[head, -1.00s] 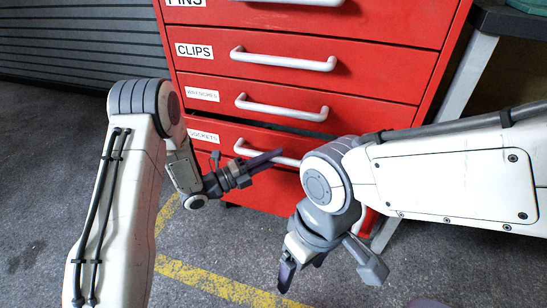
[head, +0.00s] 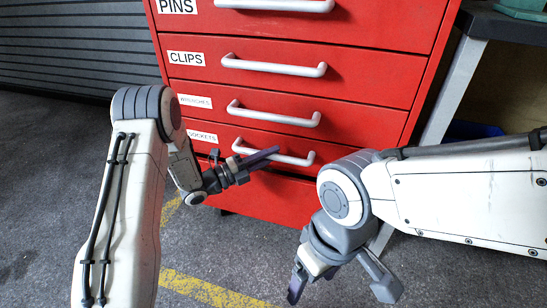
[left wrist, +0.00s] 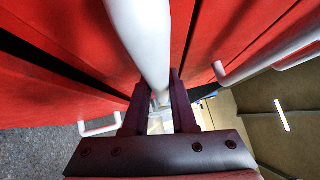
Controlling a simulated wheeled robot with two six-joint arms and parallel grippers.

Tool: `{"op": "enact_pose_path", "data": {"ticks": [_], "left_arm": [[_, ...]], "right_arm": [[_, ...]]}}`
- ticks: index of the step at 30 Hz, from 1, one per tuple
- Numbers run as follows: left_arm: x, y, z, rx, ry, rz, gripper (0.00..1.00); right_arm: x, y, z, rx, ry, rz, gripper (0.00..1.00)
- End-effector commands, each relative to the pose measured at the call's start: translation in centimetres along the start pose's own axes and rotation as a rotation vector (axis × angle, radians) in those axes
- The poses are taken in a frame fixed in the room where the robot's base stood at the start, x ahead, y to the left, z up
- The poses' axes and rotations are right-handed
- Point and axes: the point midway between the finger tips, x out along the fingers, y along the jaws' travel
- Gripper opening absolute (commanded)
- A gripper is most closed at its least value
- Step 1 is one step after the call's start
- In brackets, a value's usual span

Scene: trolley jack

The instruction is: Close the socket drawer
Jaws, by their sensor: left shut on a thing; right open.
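The socket drawer (head: 222,149), a red front labelled SOCKETS, is low in the red cabinet in the head view. Its front looks flush or nearly flush with the drawer above; whether a small gap is left I cannot tell. My left gripper (head: 270,156) is at its pale bar handle (head: 305,160). In the left wrist view the handle (left wrist: 143,35) runs between the fingers of the left gripper (left wrist: 158,90), which is shut on it. My right gripper (head: 341,290) is open and empty, low in front of the cabinet, apart from it.
Above are the wrenches drawer (head: 345,120), clips drawer (head: 370,75) and pins drawer (head: 400,20), all appearing shut. Another red drawer front (head: 265,198) lies below. A grey bench leg (head: 445,85) stands at the right. The floor with yellow lines (head: 205,291) is clear.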

Motion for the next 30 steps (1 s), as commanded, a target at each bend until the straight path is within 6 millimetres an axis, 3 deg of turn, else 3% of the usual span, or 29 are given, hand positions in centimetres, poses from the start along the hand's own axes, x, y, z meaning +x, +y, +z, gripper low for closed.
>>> {"op": "enact_pose_path", "data": {"ticks": [1,3,14,30], "left_arm": [[0.1,0.1,0.3,0.005,-0.007,0.005,0.36],[0.1,0.1,0.3,0.005,-0.007,0.004,0.55],[-0.5,0.0,0.3,0.003,-0.009,0.003,0.55],[-9.4,-0.1,0.3,0.003,-0.01,0.003,0.55]], "right_arm": [[0.0,0.0,0.0,0.0,0.0,0.0,0.81],[0.0,0.0,0.0,0.0,0.0,0.0,0.81],[-0.2,0.0,0.0,0.0,0.0,0.0,0.81],[-3.1,-0.2,-0.2,0.0,0.0,0.0,0.81]]}}
